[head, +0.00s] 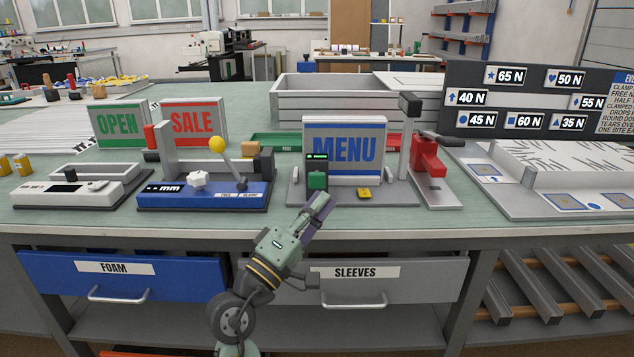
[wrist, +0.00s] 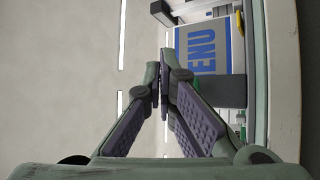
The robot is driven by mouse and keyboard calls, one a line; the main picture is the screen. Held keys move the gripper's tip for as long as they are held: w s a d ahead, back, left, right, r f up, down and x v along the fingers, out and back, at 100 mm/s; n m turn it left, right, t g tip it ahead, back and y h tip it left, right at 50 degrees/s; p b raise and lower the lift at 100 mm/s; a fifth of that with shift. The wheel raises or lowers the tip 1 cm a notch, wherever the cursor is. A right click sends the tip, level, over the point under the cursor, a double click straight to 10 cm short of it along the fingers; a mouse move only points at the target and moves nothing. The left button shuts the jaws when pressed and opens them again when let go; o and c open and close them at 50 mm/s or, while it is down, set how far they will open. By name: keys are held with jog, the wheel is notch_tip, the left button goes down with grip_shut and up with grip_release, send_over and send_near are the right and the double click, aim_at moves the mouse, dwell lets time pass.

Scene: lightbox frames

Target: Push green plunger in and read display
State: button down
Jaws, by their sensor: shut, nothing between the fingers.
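In the wrist view my shut fingertips (wrist: 160,77) are left of the MENU sign (wrist: 205,52), and the plunger is not clearly shown.
A yellow pad (head: 364,193) lies on the stand's base, right of the plunger. A blue mm gauge (head: 205,195) with a yellow-knobbed lever stands to the left. A red clamp device (head: 428,160) stands to the right. Drawers (head: 355,283) lie below the bench edge.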

jog(key=shift+s, duration=1)
jog(key=shift+a, duration=0.1)
